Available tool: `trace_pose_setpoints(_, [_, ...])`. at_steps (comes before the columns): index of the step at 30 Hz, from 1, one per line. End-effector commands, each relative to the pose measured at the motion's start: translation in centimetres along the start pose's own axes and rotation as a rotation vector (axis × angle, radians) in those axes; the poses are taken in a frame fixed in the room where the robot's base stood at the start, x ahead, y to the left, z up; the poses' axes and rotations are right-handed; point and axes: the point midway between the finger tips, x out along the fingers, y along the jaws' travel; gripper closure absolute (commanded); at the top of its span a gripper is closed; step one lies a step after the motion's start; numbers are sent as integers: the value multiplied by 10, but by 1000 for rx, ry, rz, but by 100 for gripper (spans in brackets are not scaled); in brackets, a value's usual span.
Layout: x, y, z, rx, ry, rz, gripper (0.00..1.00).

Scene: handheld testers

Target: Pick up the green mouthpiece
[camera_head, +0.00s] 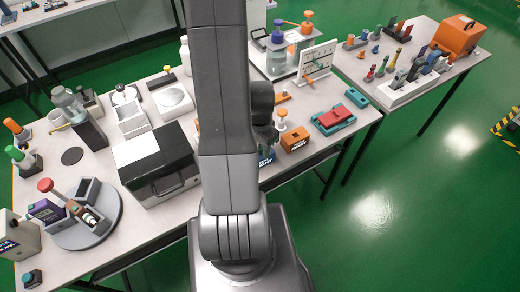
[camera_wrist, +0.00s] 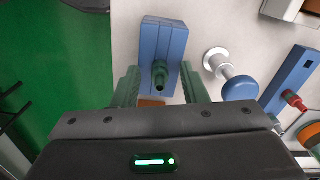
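In the wrist view, a dark green mouthpiece (camera_wrist: 160,76) sticks out from a blue block-shaped holder (camera_wrist: 164,40). My gripper (camera_wrist: 162,82) is open, with one dark green finger on each side of the mouthpiece. Gaps show between the mouthpiece and both fingers, so it appears ungripped. The mouthpiece's lower end is hidden by the holder. In the head view, my arm covers the middle of the scene, and I cannot make out my gripper's fingers or this mouthpiece clearly there.
In the wrist view, a blue-knobbed post (camera_wrist: 239,88) stands just right of the right finger. Farther right is another blue holder (camera_wrist: 291,80) with a red piece (camera_wrist: 294,100). Green floor (camera_wrist: 50,70) lies left. In the head view, an orange box (camera_head: 294,139) sits near the table's front edge.

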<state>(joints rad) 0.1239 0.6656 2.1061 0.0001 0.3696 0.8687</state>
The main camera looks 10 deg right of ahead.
Motion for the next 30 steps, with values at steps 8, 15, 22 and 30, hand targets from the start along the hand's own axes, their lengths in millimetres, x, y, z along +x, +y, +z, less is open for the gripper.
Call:
trace_pose_setpoints(8, [0,0,0,0,0,0,100])
trace_pose_setpoints(15, [0,0,0,0,0,0,100])
trace_pose_setpoints(22, [-1,0,0,0,0,0,100])
trace_pose_setpoints(30, [-14,-1,0,0,2,-2,100])
